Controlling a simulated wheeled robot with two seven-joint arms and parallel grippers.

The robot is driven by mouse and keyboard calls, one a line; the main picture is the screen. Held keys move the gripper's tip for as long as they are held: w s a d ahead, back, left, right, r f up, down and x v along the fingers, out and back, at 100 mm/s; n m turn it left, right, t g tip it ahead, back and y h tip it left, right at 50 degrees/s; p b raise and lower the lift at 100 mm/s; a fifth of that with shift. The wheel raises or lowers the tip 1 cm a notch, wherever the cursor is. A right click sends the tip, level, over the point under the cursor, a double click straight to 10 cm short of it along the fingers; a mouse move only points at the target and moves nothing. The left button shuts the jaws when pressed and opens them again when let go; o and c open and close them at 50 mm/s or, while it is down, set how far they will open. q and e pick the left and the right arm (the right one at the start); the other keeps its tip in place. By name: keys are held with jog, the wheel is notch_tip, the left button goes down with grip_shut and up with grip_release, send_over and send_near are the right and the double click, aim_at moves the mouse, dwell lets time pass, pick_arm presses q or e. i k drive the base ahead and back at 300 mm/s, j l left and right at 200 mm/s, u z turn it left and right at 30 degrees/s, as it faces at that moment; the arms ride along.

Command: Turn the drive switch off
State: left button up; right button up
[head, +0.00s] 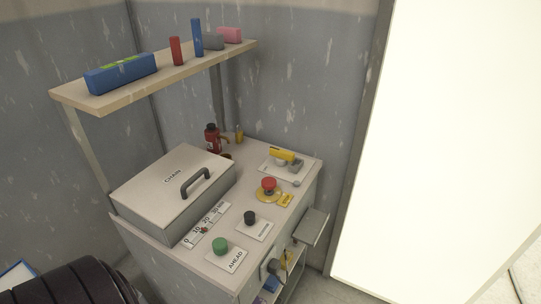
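A bench with a control top (216,216) stands in the middle of the head view. At its far right end a yellow lever (281,154) with a grey block beside it sits on a white plate (269,164). It looks like a switch, but its label is too small to read, so I cannot tell whether it is the drive switch. A red mushroom button (268,184) is on a yellow disc. A black button (250,217) and a green button (220,245) sit nearer; the green one's plate reads AHEAD (234,261). Neither gripper shows.
A grey lidded box (151,202) marked CHAIN covers the bench's left part, beside a scale strip (190,239). A red bottle (212,142) stands behind. An overhead shelf (150,82) holds several items. A small grey side shelf (312,227) juts out right.

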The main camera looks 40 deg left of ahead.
aim_at(282, 157)
jog(key=u, duration=1.15)
